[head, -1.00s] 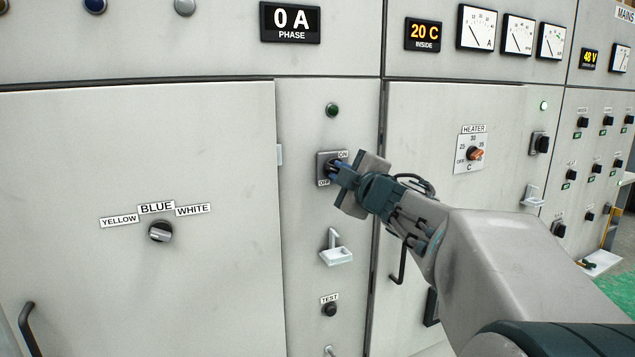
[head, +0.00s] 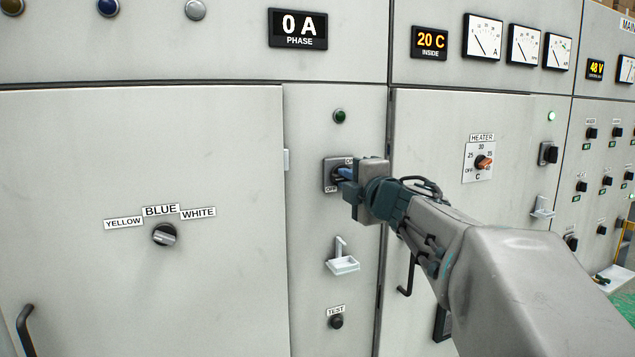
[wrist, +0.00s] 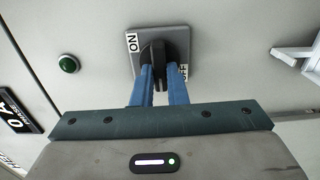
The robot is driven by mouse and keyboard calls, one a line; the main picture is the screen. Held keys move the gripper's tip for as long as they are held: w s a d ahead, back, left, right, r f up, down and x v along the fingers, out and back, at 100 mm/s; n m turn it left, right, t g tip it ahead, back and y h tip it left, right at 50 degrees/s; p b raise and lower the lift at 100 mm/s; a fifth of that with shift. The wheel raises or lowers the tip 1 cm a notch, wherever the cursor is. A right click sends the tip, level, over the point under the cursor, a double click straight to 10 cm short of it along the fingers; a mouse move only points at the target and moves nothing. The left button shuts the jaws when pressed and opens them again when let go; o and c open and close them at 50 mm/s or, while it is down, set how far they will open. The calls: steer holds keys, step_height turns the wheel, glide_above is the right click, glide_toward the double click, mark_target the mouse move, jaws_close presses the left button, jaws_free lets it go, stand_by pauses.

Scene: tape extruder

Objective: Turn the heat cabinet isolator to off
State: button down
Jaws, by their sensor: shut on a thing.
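The isolator (head: 330,173) is a black rotary handle on a square grey plate, with an ON label at its upper right and an OFF label at its lower left. My gripper (head: 343,174) is at it and covers much of it in the head view. In the wrist view the isolator handle (wrist: 158,52) sits between my gripper's two blue fingers (wrist: 166,88), which are shut on it. The handle lies along the picture's vertical there, with ON to the left and OFF to the right. Its exact setting is partly hidden.
A heater dial (head: 483,162) and another black switch (head: 549,153) are on the right-hand cabinet. A phase selector knob (head: 164,235) is on the left door.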

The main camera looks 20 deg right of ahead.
steer(key=c, duration=1.4)
jaws_free()
steer(key=shift+c, duration=0.2)
steer(key=s+p, duration=0.4)
steer(key=s, duration=0.9)
steer(key=shift+s+d, duration=0.3)
steer(key=shift+s, duration=0.1)
